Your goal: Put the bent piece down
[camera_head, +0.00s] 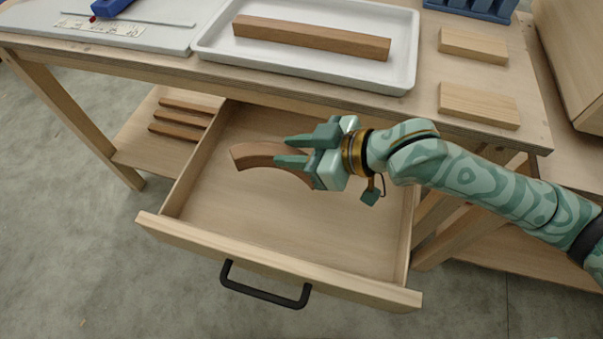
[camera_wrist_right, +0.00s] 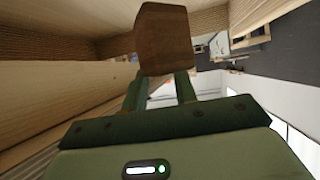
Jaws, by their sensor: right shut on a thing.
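The bent piece (camera_head: 256,154) is a curved brown wooden bar. My right gripper (camera_head: 294,151) is shut on it and holds it over the open drawer (camera_head: 270,228). Its left end points left and part of it is hidden by the fingers. In the right wrist view the brown end of the bent piece (camera_wrist_right: 163,38) shows just beyond the green fingers (camera_wrist_right: 166,92). I cannot tell the exact gap between the piece and the drawer floor. The drawer looks otherwise empty. My left gripper is not in view.
A white tray (camera_head: 402,85) with a straight wooden bar (camera_head: 310,37) stands on the workbench above the drawer. Two light blocks (camera_head: 478,105) lie right of it. Several brown strips (camera_head: 180,120) lie on the lower shelf at left. The drawer has a black handle (camera_head: 262,290).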

